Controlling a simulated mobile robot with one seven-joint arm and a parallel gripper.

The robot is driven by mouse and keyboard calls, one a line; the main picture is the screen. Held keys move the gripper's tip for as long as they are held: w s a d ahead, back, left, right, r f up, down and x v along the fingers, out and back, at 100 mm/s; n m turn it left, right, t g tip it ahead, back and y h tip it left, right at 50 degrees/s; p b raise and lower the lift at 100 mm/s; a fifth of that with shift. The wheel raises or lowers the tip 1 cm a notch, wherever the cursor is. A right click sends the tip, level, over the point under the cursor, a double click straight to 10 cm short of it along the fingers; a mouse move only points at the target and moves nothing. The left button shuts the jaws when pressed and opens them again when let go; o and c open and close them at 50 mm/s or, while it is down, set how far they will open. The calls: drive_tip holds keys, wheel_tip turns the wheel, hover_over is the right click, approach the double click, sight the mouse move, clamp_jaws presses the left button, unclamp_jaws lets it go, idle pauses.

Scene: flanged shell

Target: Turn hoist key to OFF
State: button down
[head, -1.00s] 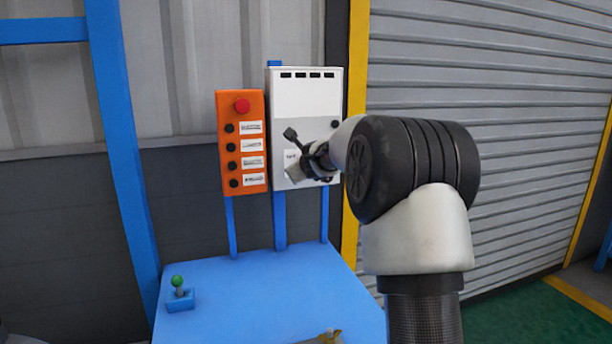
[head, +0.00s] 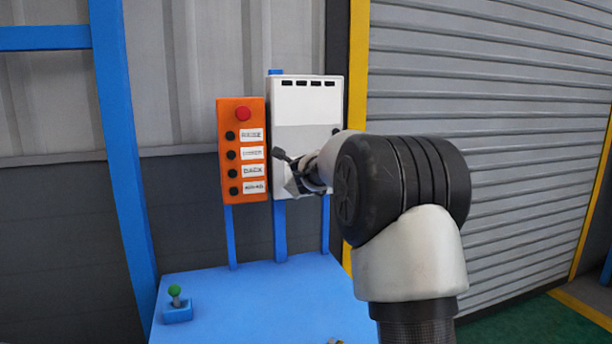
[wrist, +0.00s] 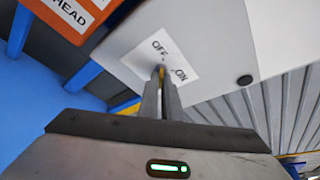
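The white control box (head: 307,110) hangs on blue posts, and in the head view my gripper (head: 292,186) is at its lower front. In the wrist view, a white label (wrist: 162,56) on the box face reads OFF on the left and ON on the right. A small brass-coloured hoist key (wrist: 159,70) shows at my fingertips (wrist: 161,78), between the two words. The fingers are close together with the key between them. The key is mostly hidden by the fingers, so its exact angle is unclear. In the head view my gripper hides the key and label.
An orange button panel (head: 242,111) with a red button stands close on the left of the box. A dark round knob (wrist: 246,81) sits on the box. A roller shutter (head: 490,110) is at right.

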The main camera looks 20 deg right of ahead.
drive_tip(key=c, duration=2)
unclamp_jaws()
drive_tip(key=shift+s, duration=0.1)
drive_tip(key=v, duration=1.7)
drive_tip(key=shift+s, duration=0.2)
